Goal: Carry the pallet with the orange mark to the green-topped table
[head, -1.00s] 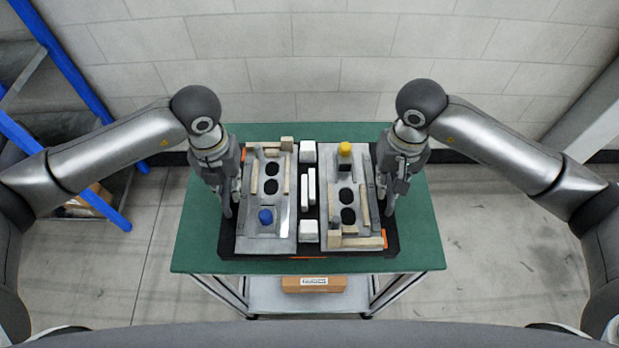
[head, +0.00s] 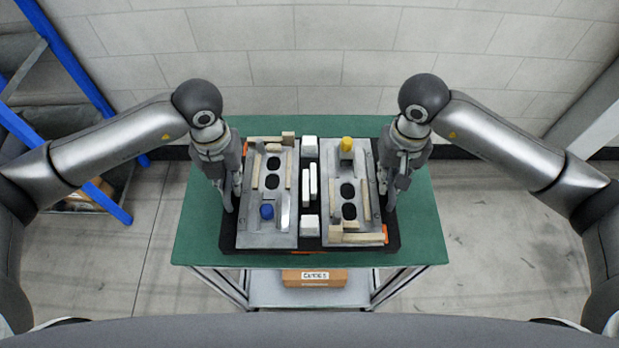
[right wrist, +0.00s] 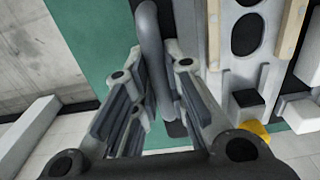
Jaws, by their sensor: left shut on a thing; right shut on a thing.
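The pallet (head: 228,243) is a black tray with orange marks on its right side and front edge. It is over the middle of the green-topped table (head: 425,240); I cannot tell whether it rests there or is slightly above. It carries two grey fixture plates, one with a blue knob (head: 267,211), one with a yellow knob (head: 346,145). My left gripper (head: 229,208) is shut on the pallet's left side. My right gripper (head: 387,206) is shut on its right side; the right wrist view shows its fingers around a grey bar-like handle (right wrist: 153,60). The left grip itself is partly hidden.
White blocks (head: 309,184) stand between the two plates. A cardboard box (head: 315,277) lies on the shelf under the table. A blue-framed rack (head: 75,60) stands at the left. A block wall (head: 300,70) is behind the table. Green tabletop is bare around the pallet.

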